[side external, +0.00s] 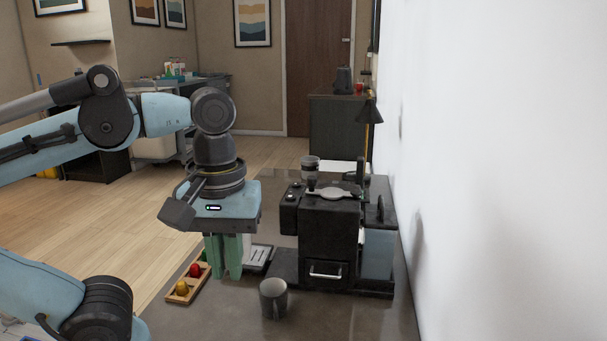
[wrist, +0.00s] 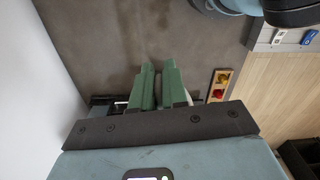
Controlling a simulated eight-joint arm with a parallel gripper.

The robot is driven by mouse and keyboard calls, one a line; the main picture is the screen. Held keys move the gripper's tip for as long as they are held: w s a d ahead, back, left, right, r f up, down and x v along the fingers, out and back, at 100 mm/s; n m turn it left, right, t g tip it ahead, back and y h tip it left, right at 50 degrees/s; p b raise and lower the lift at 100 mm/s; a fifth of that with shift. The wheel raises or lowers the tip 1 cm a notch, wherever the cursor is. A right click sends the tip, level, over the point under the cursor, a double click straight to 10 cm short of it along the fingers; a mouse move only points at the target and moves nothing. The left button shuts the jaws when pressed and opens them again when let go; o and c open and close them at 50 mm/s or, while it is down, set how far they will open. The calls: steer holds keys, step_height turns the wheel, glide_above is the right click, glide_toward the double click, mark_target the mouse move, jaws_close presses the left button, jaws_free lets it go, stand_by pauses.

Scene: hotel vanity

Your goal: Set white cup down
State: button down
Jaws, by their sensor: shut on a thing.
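My gripper (side external: 224,274) hangs over the counter with its green fingers pointing down, left of the coffee machine. It is shut on the white cup (side external: 247,244), which is mostly hidden; only a pale patch shows beside the fingers. In the wrist view the two fingers of my gripper (wrist: 158,67) are close together with a narrow gap, and the cup cannot be clearly made out there. Whether the cup touches the counter cannot be told.
A grey mug (side external: 273,299) stands upright on the counter (side external: 340,315), front right of the fingers. A black coffee machine (side external: 330,240) stands at the right. A wooden tray (side external: 186,293) holding coloured round things lies near the left edge. The counter's front is mostly clear.

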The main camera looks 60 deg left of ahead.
steer(key=r, duration=0.3)
steer(key=shift+w+a+r, duration=0.15)
steer(key=shift+w+r, duration=0.05)
steer(key=shift+w, duration=0.05)
steer(key=w+a+r+m, duration=0.1)
steer(key=w+a, duration=0.6)
steer(key=m, duration=0.2)
glide_above(247, 269)
steer(key=f, duration=0.1)
steer(key=shift+f, duration=10.75)
steer(key=shift+f, duration=0.15)
steer(key=c, duration=1.1)
jaws_free()
steer(key=shift+c, duration=0.2)
